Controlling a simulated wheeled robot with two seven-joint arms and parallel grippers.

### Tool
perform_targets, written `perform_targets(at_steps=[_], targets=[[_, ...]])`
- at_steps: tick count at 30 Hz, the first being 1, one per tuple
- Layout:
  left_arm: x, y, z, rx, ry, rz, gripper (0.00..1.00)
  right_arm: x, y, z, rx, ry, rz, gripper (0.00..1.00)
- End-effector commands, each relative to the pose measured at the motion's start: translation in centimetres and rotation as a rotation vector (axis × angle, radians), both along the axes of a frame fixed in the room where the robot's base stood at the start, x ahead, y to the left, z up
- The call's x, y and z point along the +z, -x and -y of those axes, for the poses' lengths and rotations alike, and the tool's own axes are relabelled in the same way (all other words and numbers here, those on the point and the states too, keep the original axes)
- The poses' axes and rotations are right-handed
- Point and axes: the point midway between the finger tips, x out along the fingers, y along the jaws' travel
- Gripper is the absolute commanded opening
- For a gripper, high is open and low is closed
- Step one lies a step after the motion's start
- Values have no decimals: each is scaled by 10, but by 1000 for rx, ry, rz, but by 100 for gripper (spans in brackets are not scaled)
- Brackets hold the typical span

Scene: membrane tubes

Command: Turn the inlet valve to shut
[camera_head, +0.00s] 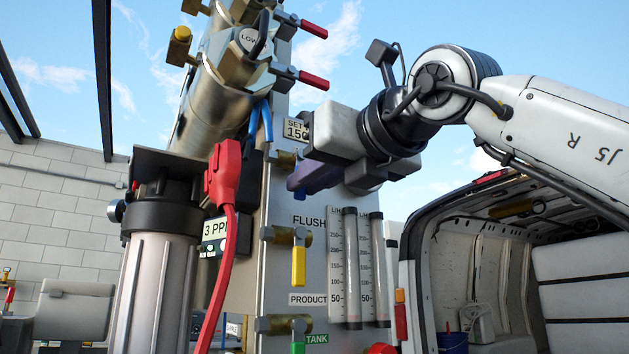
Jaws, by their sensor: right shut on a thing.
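My right gripper (298,183) reaches in from the right to the upright panel (274,215). Its purple-blue fingers are shut at a brass valve (284,159) above the FLUSH label. I see no inlet label; the label by this valve is hidden or out of sight. Below it is the FLUSH valve, whose yellow handle (299,266) hangs straight down. Lower still, a valve with a green handle (298,346) sits by the TANK label. My left gripper is not in view.
Two flow tubes (350,265) stand on the panel just below my right gripper. A red plug and cable (222,180) hang in front of a filter housing (155,270). Red-handled valves (313,79) stick out above. An open van (500,260) stands at right.

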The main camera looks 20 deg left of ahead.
Motion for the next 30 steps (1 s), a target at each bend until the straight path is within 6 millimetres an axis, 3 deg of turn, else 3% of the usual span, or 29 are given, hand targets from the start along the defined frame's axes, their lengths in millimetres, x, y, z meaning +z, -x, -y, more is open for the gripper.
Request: perform_targets(at_steps=[9, 10, 13, 23, 30], targets=[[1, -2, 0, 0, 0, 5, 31, 2, 1, 0, 2, -7, -4, 0], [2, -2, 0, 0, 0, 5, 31, 2, 1, 0, 2, -7, -4, 17], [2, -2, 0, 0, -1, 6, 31, 1, 1, 0, 2, -6, -3, 33], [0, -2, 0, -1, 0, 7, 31, 0, 2, 2, 1, -4, -1, 33], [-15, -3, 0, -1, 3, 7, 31, -1, 23, 32, -1, -5, 3, 33]])
